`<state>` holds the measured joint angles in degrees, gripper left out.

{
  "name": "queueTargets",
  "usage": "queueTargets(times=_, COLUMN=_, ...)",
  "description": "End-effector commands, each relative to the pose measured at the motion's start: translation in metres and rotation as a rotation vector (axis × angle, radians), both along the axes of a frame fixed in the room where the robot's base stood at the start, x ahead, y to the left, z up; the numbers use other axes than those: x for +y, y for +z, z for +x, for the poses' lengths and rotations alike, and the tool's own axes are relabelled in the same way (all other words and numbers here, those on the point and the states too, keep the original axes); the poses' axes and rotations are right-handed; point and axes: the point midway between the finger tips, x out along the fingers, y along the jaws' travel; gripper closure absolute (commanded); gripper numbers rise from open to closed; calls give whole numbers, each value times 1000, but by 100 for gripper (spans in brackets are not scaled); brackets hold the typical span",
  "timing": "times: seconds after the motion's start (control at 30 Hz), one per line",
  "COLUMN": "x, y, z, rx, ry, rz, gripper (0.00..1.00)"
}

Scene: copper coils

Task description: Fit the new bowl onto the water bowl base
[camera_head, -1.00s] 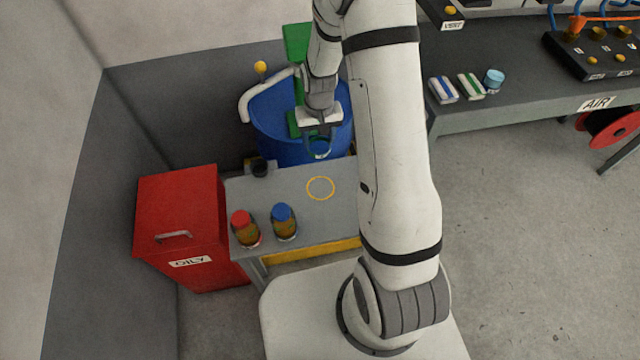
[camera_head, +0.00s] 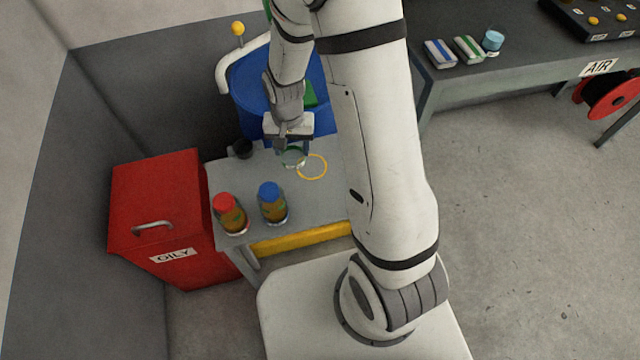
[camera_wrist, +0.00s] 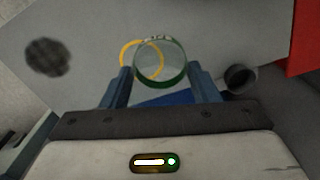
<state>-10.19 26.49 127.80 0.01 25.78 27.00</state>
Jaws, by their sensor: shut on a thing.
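My gripper (camera_head: 292,146) is shut on a clear bowl with a green rim (camera_head: 293,158). In the wrist view, the blue fingers of my gripper (camera_wrist: 160,74) hold the bowl (camera_wrist: 160,66) from both sides. The bowl is above the grey table (camera_head: 240,180), just left of a yellow ring marking (camera_head: 313,167) in the head view; its height above the top is hard to tell. In the wrist view the bowl partly overlaps the yellow ring (camera_wrist: 128,48). I cannot make out the water bowl base for certain. A green part (camera_head: 311,95) shows at the blue drum, mostly behind my arm.
A red-lidded jar (camera_head: 230,215) and a blue-lidded jar (camera_head: 272,204) stand at the table's front. A small dark cup (camera_head: 242,148) is at its back left. A red bin (camera_head: 160,205) stands left, a blue drum (camera_head: 250,85) behind. A dark mottled patch (camera_wrist: 47,57) shows in the wrist view.

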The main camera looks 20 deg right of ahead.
Motion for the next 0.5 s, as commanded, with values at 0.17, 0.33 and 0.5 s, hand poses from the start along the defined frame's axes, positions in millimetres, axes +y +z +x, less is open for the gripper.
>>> queueTargets(times=0.17, x=4, y=-23, z=-6, rx=3, ry=-25, rz=-1, gripper=74)
queueTargets(times=0.33, x=4, y=-51, z=-5, rx=2, ry=-25, rz=0, gripper=74)
queueTargets(times=0.5, x=4, y=-66, z=-5, rx=0, ry=-24, rz=0, gripper=74)
